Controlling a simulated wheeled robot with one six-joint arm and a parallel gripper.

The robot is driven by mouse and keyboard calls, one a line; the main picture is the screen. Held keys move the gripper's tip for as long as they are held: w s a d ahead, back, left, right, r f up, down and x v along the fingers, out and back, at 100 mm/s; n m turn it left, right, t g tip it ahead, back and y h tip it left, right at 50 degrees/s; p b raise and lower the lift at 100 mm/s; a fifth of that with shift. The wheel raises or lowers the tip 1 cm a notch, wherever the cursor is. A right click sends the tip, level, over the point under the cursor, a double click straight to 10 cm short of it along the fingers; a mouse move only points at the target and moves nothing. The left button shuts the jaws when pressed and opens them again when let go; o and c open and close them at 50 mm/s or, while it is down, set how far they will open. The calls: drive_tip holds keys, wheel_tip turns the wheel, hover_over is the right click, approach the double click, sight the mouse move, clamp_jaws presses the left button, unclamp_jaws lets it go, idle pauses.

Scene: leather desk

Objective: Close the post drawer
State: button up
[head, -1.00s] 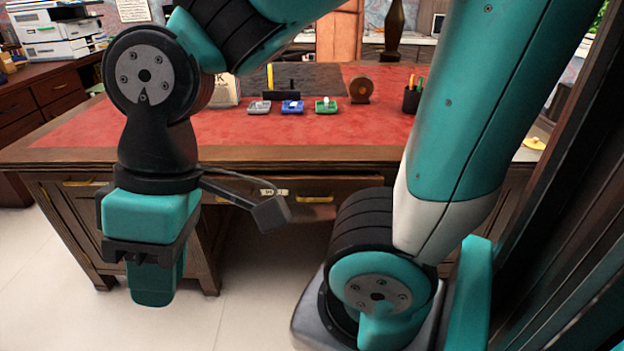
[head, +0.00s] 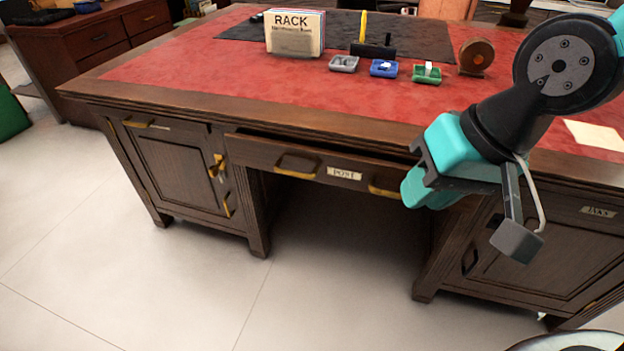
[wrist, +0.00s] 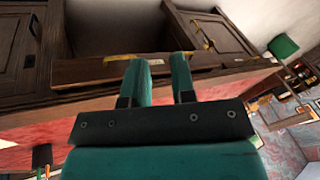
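The post drawer (head: 310,168) is the wide wooden front under the middle of the desk top, with a POST label and two brass handles. A dark gap shows above its front, so it stands slightly out. My gripper (head: 414,188) is in front of the drawer's right end, by the right handle (head: 385,190), and partly hides that end. In the wrist view my gripper's two teal fingers (wrist: 161,78) are apart with nothing seen between them. The drawer front (wrist: 85,70) lies behind them there; I cannot tell whether they touch it.
The desk (head: 150,80) has a red top with a rack box (head: 295,33), small trays (head: 383,68) and a round wooden item (head: 477,57). A left cupboard door (head: 180,170) holds a key, and an INKS cupboard (head: 545,240) stands right. The floor (head: 200,300) in front is clear.

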drive_tip(key=w+f+m+t+h+b, duration=0.1)
drive_tip(key=w+f+m+t+b, duration=0.45)
drive_tip(key=f, duration=0.65)
drive_tip(key=m+t+y+b, duration=0.4)
drive_tip(key=m+t+b, duration=0.45)
drive_tip(key=b, duration=0.65)
approach(298, 176)
drive_tip(key=shift+m+g, duration=0.8)
drive_tip(key=shift+m, duration=0.1)
drive_tip(key=p+x, duration=0.3)
drive_tip(key=r+p+x, duration=0.1)
drive_tip(key=p+x, duration=0.5)
drive_tip(key=shift+w+r+p, duration=0.1)
drive_tip(key=shift+w+p, duration=0.25)
drive_tip(key=shift+w, duration=0.15)
drive_tip(key=shift+x, duration=0.75)
clamp_jaws()
